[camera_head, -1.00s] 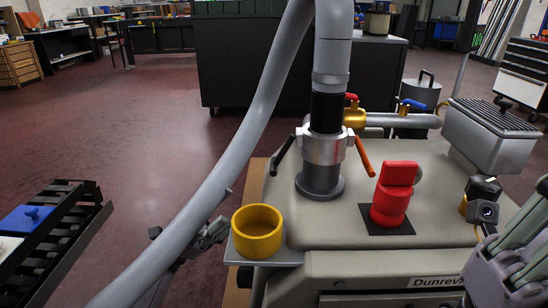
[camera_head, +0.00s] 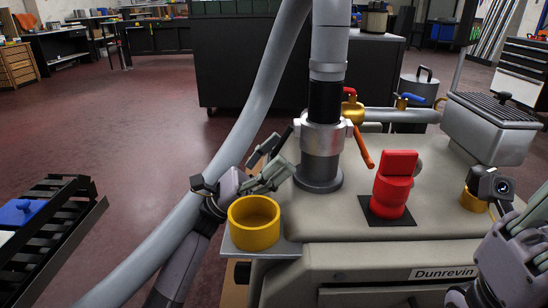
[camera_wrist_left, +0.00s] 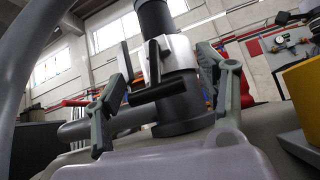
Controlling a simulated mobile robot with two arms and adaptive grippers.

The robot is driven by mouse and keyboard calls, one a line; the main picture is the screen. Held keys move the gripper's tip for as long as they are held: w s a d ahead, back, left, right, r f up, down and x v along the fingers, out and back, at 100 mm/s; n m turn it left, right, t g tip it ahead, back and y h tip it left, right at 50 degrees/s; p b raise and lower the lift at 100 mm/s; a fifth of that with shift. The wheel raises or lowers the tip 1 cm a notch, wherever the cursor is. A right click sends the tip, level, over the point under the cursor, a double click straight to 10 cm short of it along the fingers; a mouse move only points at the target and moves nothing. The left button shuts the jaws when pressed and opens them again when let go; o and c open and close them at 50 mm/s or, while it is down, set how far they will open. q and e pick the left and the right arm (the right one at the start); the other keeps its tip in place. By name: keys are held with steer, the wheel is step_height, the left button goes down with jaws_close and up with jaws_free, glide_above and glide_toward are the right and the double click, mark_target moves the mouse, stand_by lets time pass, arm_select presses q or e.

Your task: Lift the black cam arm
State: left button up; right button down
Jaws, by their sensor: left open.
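The silver clamp (camera_head: 320,136) sits around the upright pipe, with the black cam arm (camera_head: 287,133) angling down from its left side and an orange arm (camera_head: 363,148) on its right. My left gripper (camera_head: 270,163) is open just left of the clamp, partly covering the black arm. In the left wrist view, the black cam arm (camera_wrist_left: 158,91) shows between the spread fingers of my left gripper (camera_wrist_left: 166,98); I cannot tell whether they touch it. My right gripper (camera_head: 485,290) is at the bottom right, its jaws unclear.
A yellow cup (camera_head: 254,237) on a small shelf stands just below my left gripper. A red switch handle (camera_head: 394,178) stands right of the pipe on the pump top (camera_head: 350,225).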

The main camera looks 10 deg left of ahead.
arm_select(q)
steer(key=shift+c, duration=0.5)
steer(key=shift+d+f, duration=0.1)
steer(key=shift+f, duration=0.05)
steer(key=c, duration=1.5)
